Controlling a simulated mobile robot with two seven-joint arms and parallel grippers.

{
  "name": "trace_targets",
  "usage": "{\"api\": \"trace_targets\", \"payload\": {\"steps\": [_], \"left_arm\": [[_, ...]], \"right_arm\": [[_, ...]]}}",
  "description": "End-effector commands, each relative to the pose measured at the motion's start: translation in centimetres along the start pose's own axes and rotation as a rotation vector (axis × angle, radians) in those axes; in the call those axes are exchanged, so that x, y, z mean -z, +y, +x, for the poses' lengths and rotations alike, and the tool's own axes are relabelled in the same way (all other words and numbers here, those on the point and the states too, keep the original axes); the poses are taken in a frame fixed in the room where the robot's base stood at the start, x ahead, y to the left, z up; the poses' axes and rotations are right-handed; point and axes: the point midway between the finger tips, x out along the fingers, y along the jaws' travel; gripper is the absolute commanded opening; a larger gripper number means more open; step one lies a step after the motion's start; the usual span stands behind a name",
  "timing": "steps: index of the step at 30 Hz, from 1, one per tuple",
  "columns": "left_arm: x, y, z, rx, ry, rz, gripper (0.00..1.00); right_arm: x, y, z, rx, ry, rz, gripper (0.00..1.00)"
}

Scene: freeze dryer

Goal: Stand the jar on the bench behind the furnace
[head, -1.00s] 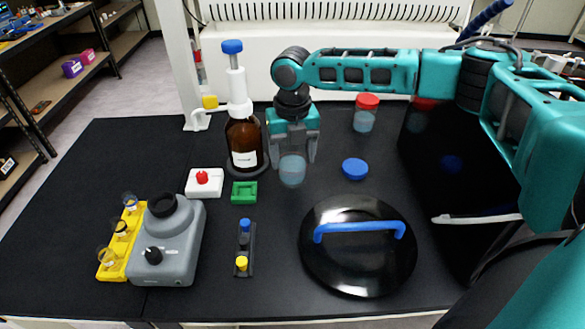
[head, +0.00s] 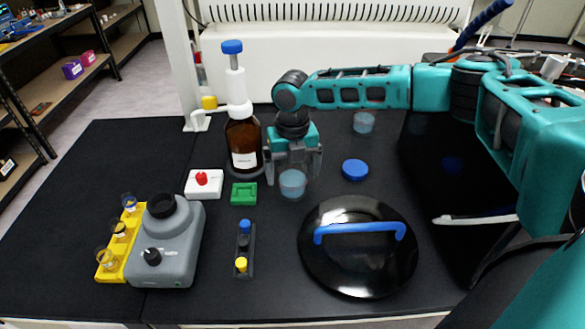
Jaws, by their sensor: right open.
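A small translucent blue jar (head: 292,184) is upright between the fingertips of my right gripper (head: 293,178). The gripper points down from above and is open, with a finger on each side of the jar. The jar appears to rest on the black bench (head: 120,170); contact under it is hard to see. A black glossy box (head: 430,165) with a white handle, possibly the furnace, stands at the right, partly covered by my right arm. My left gripper is not in view.
A brown dispenser bottle (head: 243,145) stands close left of the gripper. A similar jar (head: 364,122) is behind, its top hidden by my arm. A blue cap (head: 355,169), green block (head: 244,193) and black lid with blue handle (head: 357,265) lie nearby.

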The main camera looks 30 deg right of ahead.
Motion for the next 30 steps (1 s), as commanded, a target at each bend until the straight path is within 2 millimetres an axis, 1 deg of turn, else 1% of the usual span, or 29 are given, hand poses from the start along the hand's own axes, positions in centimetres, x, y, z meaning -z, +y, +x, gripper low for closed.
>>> {"api": "trace_targets", "payload": {"steps": [5, 8, 11, 18, 21, 25, 27, 30], "left_arm": [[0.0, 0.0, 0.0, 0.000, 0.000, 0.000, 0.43], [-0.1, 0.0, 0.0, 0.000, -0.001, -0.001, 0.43], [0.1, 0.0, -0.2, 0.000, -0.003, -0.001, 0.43], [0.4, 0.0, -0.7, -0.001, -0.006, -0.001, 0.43], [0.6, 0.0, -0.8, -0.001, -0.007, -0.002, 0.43], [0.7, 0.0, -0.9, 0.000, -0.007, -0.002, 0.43], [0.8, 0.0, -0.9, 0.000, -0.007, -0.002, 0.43], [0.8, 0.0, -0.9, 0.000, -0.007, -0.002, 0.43]], "right_arm": [[0.0, 0.0, -0.1, 0.000, -0.001, 0.000, 0.95], [-0.1, 0.0, -0.5, -0.001, -0.003, 0.000, 0.95], [-0.1, 0.0, -2.0, -0.002, -0.003, 0.001, 0.95], [-0.1, 0.1, -7.2, -0.003, -0.003, 0.000, 0.95], [-0.1, 0.0, -9.2, -0.003, -0.002, 0.001, 0.95], [-0.1, 0.0, -11.1, -0.001, -0.002, 0.001, 0.95], [-0.1, 0.0, -11.7, -0.001, -0.002, 0.001, 0.95], [0.0, 0.0, -12.2, -0.001, -0.001, 0.000, 0.95]]}}
